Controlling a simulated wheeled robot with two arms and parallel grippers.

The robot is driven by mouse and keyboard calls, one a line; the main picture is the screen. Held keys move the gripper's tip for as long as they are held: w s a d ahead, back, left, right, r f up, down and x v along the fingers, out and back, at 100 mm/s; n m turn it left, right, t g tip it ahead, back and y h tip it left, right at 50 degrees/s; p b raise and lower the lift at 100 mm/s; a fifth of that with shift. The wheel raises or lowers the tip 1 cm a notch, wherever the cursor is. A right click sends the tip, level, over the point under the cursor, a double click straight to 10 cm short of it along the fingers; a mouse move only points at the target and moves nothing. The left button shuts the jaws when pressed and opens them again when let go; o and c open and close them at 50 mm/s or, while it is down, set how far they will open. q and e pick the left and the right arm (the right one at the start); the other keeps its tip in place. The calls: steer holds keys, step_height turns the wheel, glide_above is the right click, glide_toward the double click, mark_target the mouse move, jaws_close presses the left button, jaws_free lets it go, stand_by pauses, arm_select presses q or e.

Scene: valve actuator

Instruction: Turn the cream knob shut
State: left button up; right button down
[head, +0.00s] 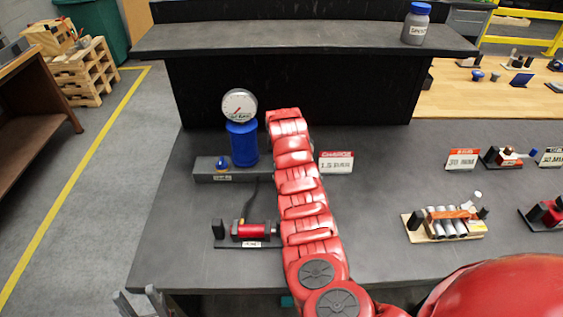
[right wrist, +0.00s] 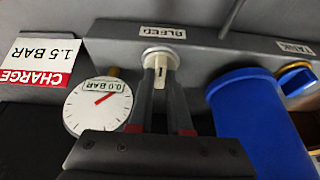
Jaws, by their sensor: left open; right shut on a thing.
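The cream knob (right wrist: 160,54) shows in the right wrist view, under a BLEED label on a grey block (right wrist: 215,50). Its cream grip, with a dark mark, sits between the fingers of my right gripper (right wrist: 162,80), which is shut on it. In the head view the knob and right gripper are hidden behind my red right arm. A round gauge (right wrist: 98,103) labelled 0.0 BAR is left of the fingers; it also shows in the head view (head: 239,104) above a blue tank (head: 243,143). My left gripper (head: 140,302) is open and empty at the bottom left.
A CHARGE 1.5 BAR sign (head: 337,162) stands right of my arm. A small red pump (head: 252,230) lies in front of the block. A rack of silver cylinders (head: 446,223) stands at right. A grey jar (head: 416,24) is on the shelf.

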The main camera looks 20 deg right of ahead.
steer(key=c, duration=1.1)
jaws_free()
steer(key=shift+c, duration=0.2)
steer(key=shift+r, duration=0.1)
steer(key=shift+s+a+r+b, duration=0.1)
steer(key=shift+s+r+b, duration=0.25)
steer(key=shift+r, duration=0.25)
steer(key=b+v, duration=0.1)
steer(key=v, duration=1.5)
steer(key=shift+w, duration=0.15)
